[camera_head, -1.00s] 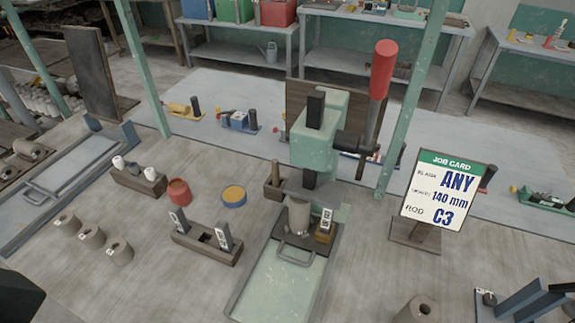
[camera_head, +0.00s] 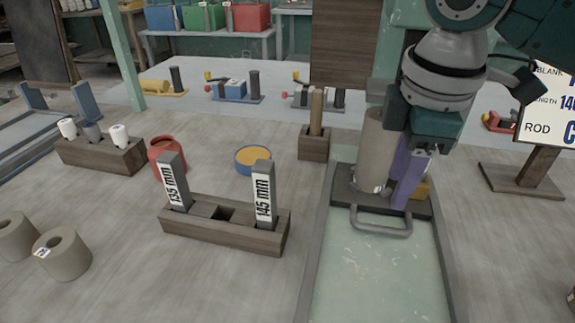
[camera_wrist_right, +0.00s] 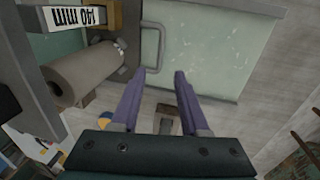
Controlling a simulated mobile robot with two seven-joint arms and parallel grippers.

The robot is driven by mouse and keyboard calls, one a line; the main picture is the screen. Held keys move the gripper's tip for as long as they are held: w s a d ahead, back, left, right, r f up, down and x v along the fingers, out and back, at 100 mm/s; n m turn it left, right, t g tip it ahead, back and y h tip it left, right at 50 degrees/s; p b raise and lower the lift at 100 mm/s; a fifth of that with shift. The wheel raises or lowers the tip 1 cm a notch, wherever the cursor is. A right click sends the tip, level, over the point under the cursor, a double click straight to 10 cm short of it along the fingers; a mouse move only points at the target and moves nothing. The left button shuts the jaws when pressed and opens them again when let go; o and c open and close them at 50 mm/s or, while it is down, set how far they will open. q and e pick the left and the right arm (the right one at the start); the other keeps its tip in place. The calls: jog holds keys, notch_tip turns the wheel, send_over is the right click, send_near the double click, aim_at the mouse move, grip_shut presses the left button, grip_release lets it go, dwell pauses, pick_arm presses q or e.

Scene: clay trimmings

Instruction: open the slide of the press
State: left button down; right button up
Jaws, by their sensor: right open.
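The slide (camera_head: 345,192) of the press is a dark plate with a grey loop handle (camera_head: 382,230) on its front edge. It sits at the back of a pale green bed (camera_head: 380,275). A clay cylinder (camera_head: 374,140) stands on the slide. My right gripper (camera_head: 397,200) is open, its purple fingers pointing down close to the handle. In the right wrist view the handle (camera_wrist_right: 160,48) lies just beyond the open fingertips (camera_wrist_right: 161,75), with nothing between them. The press body is mostly hidden behind my right arm. My left gripper is out of view.
A wooden rack with 135 mm and 145 mm gauges (camera_head: 225,225) stands left of the bed. A 140 mm block (camera_wrist_right: 75,17) is by the clay in the wrist view. A job card (camera_head: 550,110) stands at right. The bed in front of the handle is clear.

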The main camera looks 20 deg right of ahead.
aim_at(383, 227)
jog(key=f, duration=0.3)
jog(key=w+f+b, duration=0.1)
jog(key=f, duration=0.2)
jog(key=d+f+b, duration=0.1)
jog(key=f, duration=0.2)
jog(key=shift+w+d+f, duration=0.1)
jog(key=shift+w+f, duration=0.05)
jog(key=shift+f, duration=0.1)
grip_shut()
dwell(1.0)
